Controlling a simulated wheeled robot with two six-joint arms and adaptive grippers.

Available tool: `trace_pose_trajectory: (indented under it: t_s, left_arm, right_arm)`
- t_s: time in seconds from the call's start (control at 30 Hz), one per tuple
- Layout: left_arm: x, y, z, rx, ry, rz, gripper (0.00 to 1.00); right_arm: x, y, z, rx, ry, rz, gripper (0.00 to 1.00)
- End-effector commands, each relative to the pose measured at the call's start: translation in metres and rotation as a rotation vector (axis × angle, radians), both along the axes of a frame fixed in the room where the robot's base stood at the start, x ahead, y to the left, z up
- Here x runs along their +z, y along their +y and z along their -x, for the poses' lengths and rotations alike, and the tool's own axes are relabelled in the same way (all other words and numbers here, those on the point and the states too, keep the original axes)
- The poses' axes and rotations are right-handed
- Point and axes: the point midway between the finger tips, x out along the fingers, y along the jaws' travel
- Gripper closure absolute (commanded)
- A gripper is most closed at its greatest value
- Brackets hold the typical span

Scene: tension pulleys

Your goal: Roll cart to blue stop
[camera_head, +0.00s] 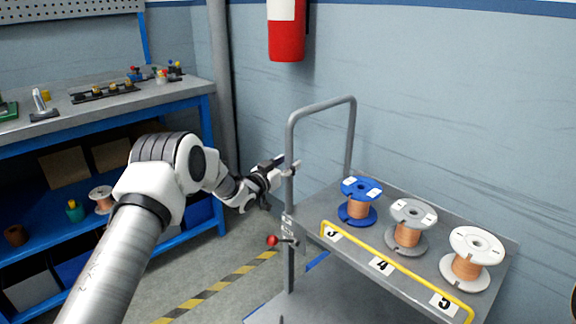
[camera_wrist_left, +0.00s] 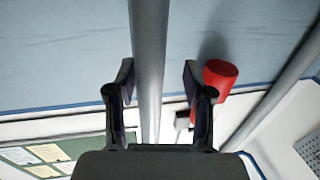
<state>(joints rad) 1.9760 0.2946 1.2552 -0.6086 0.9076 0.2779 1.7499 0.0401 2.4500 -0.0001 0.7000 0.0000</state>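The grey cart (camera_head: 392,267) stands at the right, with a raised tubular handle (camera_head: 320,107) at its left end. My left gripper (camera_head: 290,168) is at the handle's near upright. In the left wrist view the upright (camera_wrist_left: 149,45) runs between the two fingers of the left gripper (camera_wrist_left: 158,85), with a gap visible on each side, so the gripper is open around it. A small blue patch (camera_head: 318,261) shows low beneath the cart top; I cannot tell if it is the blue stop. My right gripper is not in view.
Blue, grey and white wire spools (camera_head: 359,188) stand on the cart behind a yellow rail (camera_head: 390,268). A red-knobbed lever (camera_head: 272,240) sticks out left. A workbench (camera_head: 130,112) is at the left. A yellow-black floor stripe (camera_head: 215,290) crosses open floor. A red extinguisher (camera_head: 286,40) hangs on the wall.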

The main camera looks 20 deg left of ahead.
Motion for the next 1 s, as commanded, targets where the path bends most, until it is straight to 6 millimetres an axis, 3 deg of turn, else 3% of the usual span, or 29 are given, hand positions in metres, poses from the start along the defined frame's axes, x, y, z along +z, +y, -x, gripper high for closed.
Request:
trace_pose_trajectory:
  t_s: [0.27,0.37,0.7,0.83,1.0]
  left_arm:
    - [0.000,0.000,0.006,-0.002,0.001,0.001,0.48]
    - [-0.001,0.004,0.021,-0.001,0.004,0.002,0.48]
    - [-0.001,0.022,0.101,0.001,0.001,0.004,0.48]
    - [-0.001,0.025,0.115,0.001,0.001,0.003,0.48]
    - [-0.001,0.025,0.118,0.000,0.001,0.001,0.48]
  right_arm:
    - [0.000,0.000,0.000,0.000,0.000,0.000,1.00]
    - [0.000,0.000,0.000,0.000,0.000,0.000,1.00]
    - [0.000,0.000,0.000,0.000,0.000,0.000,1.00]
    - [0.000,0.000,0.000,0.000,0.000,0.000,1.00]
    - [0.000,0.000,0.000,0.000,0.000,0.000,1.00]
